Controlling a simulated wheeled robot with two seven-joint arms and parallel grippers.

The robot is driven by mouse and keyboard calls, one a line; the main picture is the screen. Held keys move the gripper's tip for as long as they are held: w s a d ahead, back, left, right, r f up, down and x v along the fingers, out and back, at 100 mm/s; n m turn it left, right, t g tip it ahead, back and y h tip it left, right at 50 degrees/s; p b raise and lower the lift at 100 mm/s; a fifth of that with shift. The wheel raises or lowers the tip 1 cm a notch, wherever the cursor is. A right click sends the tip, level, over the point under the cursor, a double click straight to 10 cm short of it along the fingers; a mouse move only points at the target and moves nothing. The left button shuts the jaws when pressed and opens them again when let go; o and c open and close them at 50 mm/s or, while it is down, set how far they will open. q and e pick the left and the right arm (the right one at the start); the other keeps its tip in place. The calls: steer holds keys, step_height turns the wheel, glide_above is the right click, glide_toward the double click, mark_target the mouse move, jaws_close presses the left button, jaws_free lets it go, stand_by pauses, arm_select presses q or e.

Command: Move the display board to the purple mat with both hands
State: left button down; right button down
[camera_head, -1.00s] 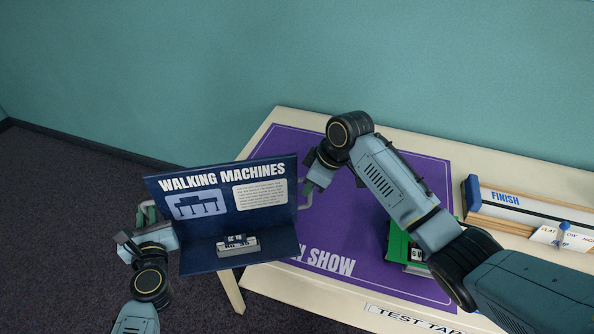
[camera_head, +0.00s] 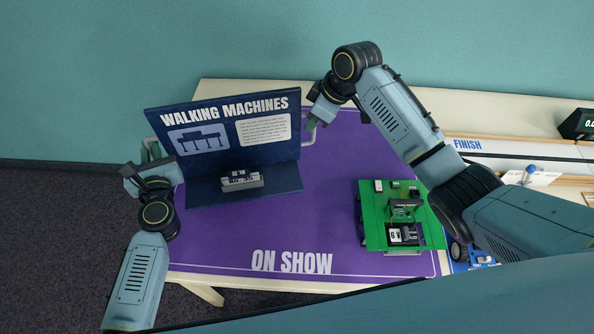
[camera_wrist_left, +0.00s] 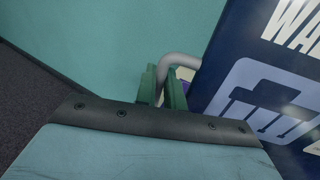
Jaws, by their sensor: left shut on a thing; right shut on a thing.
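The dark blue display board (camera_head: 222,150), titled "WALKING MACHINES", stands upright over the left part of the purple mat (camera_head: 290,225). Whether its base touches the mat or hangs just above it, I cannot tell. A small grey model (camera_head: 242,181) sits on its base. My left gripper (camera_head: 151,160) is shut on the board's left handle; the left wrist view shows the grey handle (camera_wrist_left: 181,61) between the green fingers, beside the board (camera_wrist_left: 265,90). My right gripper (camera_head: 314,117) is shut on the right handle (camera_head: 309,137).
A green model (camera_head: 376,228) with a "6 V" block stands on the mat's right part. Further right are the "FINISH" track (camera_head: 520,148), a card with a blue pin, and a dark display box (camera_head: 578,124). The mat's front middle is clear.

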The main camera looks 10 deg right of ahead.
mark_target(313, 140)
arm_select(q)
steer(key=shift+s+a+r, duration=0.1)
steer(key=shift+r, duration=0.05)
arm_select(e)
steer(key=shift+r, duration=0.15)
